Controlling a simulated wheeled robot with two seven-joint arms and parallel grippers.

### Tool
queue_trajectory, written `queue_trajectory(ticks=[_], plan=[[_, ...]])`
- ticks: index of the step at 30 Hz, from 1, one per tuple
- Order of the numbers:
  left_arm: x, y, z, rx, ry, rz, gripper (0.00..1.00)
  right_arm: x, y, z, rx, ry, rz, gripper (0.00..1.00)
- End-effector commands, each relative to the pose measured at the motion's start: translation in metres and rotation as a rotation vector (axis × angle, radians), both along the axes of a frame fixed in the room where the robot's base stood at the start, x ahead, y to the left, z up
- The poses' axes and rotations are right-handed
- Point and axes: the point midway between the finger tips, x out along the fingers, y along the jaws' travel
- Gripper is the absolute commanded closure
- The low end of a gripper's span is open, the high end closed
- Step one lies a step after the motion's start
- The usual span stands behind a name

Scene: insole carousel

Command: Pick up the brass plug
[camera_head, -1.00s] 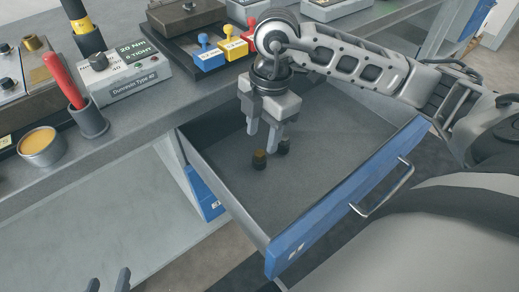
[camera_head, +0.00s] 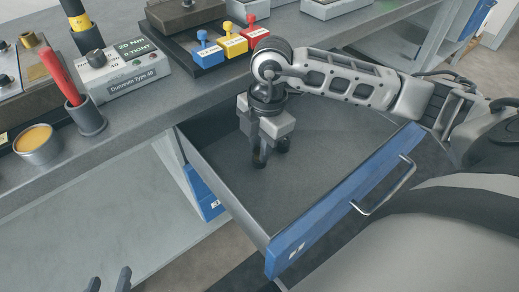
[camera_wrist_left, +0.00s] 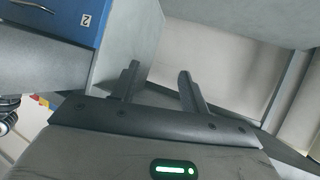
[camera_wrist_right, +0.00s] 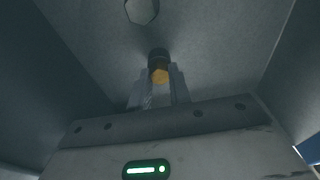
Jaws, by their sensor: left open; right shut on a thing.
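The brass plug (camera_wrist_right: 159,66), with a brass-coloured end and a dark body, sits between the fingers of my right gripper in the right wrist view. My right gripper (camera_head: 268,152) reaches down into the open drawer (camera_head: 325,165) and is shut on the plug at the drawer floor. In the head view the fingers mostly hide the plug.
The drawer's walls and blue front (camera_head: 345,200) with its handle (camera_head: 385,187) surround my right gripper. On the bench stand a torque tester (camera_head: 125,68), a cup with a red-handled tool (camera_head: 85,117), a round tin (camera_head: 38,145) and coloured blocks (camera_head: 233,42).

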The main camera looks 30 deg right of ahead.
Motion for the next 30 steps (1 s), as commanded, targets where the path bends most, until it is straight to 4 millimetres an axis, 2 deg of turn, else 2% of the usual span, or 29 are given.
queue_trajectory(ticks=[8,14,23,30], plan=[[0.000,0.000,0.002,0.000,-0.003,0.001,0.55,0.000,0.000,0.006,0.000,-0.001,0.001,1.00],[-0.002,0.003,0.008,0.001,-0.008,0.007,0.55,0.001,0.000,0.033,0.000,-0.004,0.002,1.00],[-0.004,0.003,0.020,-0.007,0.003,0.018,0.55,-0.034,0.042,0.099,0.002,-0.007,0.008,1.00],[-0.003,0.003,0.017,-0.005,0.018,0.020,0.55,-0.068,0.084,0.118,0.003,-0.004,0.008,1.00]])
